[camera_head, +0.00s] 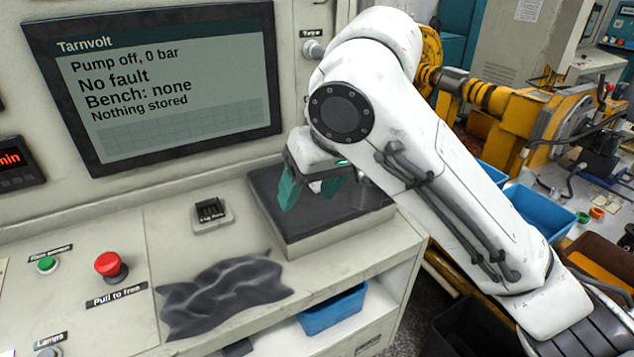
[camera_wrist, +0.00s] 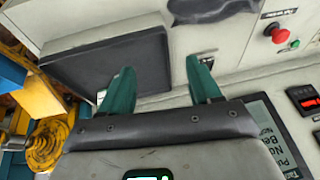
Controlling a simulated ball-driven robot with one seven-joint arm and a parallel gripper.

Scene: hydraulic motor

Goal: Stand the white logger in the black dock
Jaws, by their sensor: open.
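My gripper (camera_head: 312,190) has teal fingers, spread apart, above the black-topped platform (camera_head: 270,205) at the bench's right end. In the wrist view my gripper (camera_wrist: 160,68) shows nothing held between its fingertips. The black dock (camera_head: 210,211) sits on a pale base on the bench, left of the platform; in the wrist view it is partly hidden behind one finger. I cannot clearly make out the white logger. A small white patch shows between the fingers in the head view, and a pale sliver shows beside one finger in the wrist view; I cannot tell what either is.
A crumpled dark cloth (camera_head: 225,292) lies in front of the dock. A red knob (camera_head: 110,265) and a green button (camera_head: 46,264) are at the left. The screen (camera_head: 160,85) stands behind, reading "Nothing stored". A blue bin (camera_head: 333,310) is on the shelf below.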

